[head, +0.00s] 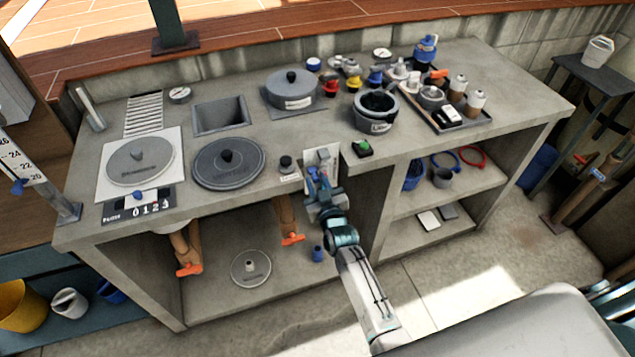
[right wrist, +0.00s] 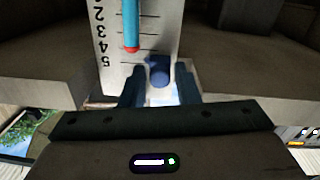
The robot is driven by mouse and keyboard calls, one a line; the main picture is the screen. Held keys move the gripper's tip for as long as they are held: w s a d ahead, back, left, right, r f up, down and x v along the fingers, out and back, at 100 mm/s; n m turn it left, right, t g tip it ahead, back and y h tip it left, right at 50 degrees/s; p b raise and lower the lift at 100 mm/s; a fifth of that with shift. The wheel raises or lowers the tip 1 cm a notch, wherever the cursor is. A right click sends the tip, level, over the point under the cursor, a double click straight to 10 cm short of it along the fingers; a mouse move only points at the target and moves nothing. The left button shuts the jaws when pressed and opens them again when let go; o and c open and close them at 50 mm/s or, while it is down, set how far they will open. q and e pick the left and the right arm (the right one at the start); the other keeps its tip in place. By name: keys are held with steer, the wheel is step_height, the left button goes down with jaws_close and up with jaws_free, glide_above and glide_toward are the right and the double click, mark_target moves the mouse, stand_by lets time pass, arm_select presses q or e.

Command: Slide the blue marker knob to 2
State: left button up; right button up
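The blue marker knob (right wrist: 158,74) shows in the right wrist view on a white scale plate (right wrist: 158,25) printed with 2, 3, 4 and 5. It sits near the 5 end, beyond the tip of a blue tube (right wrist: 131,25) with a red end. My right gripper (right wrist: 160,88) is open, its fingers on either side of the knob with narrow gaps. In the head view my right gripper (head: 315,172) is at the counter's front edge, before the white plate (head: 321,157), and hides the knob. My left gripper is not in view.
A grey counter (head: 300,140) carries lids, a pot (head: 375,112) and a tray of bottles (head: 440,112). A green button (head: 362,148) is close right of my gripper. A 0123 strip (head: 137,205) and a tall ruler (head: 20,160), left, also bear blue knobs.

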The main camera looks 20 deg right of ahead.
jaws_close()
steer(key=shift+f, duration=0.1)
step_height(320, 180, down, 5)
steer(key=b, duration=0.3)
steer(key=shift+b, duration=0.4)
jaws_free()
steer(key=shift+s, duration=0.1)
